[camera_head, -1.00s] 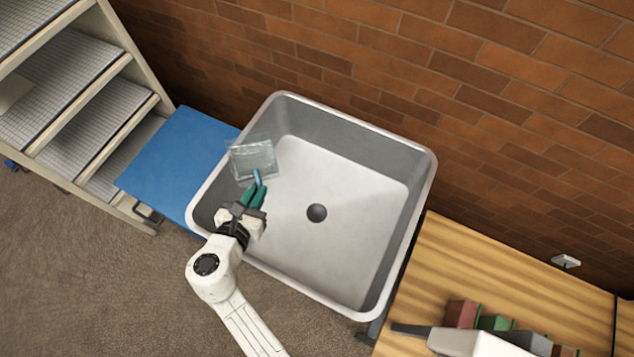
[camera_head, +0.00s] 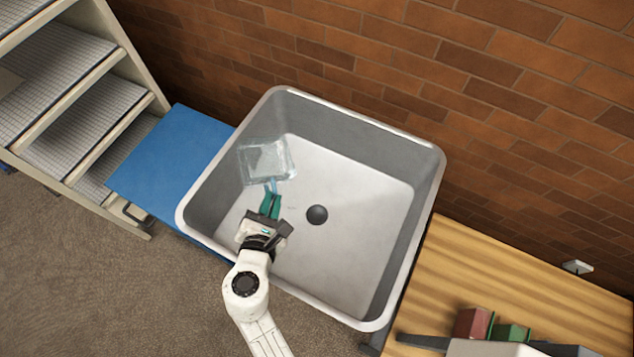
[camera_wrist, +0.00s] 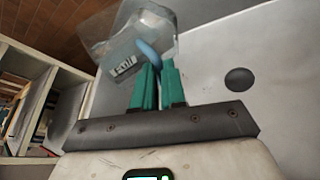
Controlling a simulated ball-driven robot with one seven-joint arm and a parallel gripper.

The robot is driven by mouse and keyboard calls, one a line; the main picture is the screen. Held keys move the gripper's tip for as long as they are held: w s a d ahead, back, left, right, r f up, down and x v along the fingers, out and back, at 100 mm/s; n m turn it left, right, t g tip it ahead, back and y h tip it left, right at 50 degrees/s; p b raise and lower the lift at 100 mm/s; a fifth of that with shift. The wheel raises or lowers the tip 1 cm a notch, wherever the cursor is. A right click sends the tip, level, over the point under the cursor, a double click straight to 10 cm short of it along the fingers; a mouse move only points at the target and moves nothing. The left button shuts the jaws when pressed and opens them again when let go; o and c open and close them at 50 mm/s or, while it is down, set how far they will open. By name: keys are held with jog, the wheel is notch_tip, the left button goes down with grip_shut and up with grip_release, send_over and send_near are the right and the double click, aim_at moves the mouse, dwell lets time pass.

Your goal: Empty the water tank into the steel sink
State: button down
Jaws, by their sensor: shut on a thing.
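The water tank (camera_head: 266,160) is a clear, see-through box over the left part of the steel sink (camera_head: 345,255). My gripper (camera_head: 271,203) has green fingers shut on the tank's blue handle, and the tank is beyond the fingertips. In the wrist view the tank (camera_wrist: 120,45) appears tilted, with the blue handle (camera_wrist: 149,55) between the green fingers (camera_wrist: 152,85) and a small dark label on its side. I cannot tell how much water is in it. The sink has a dark round drain (camera_head: 317,214), which also shows in the wrist view (camera_wrist: 239,79).
A blue surface (camera_head: 165,160) adjoins the sink on the left, with a shelf unit (camera_head: 85,100) beyond it. A wooden table (camera_head: 500,275) with red, green and grey boxes (camera_head: 490,328) stands at the right. A brick wall (camera_head: 450,60) is behind the sink.

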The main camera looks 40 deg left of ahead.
jog(key=shift+w+d+r+m+y+b, duration=0.2)
jog(key=shift+w+d+m+y+b, duration=0.1)
jog(key=shift+d+m+b, duration=0.1)
jog(key=shift+w+d+r+m+y+b, duration=0.2)
jog(key=shift+d+m+y+b, duration=0.1)
jog(key=shift+d, duration=0.35)
jog(key=shift+w+d+r+m+y+b, duration=0.1)
jog(key=shift+d+m+y+b, duration=0.1)
jog(key=shift+y+b, duration=0.15)
jog(key=shift+w+d+r+m+y+b, duration=0.1)
jog(key=shift+m+y+b, duration=0.1)
jog(key=shift+y+b, duration=0.15)
dwell(0.5)
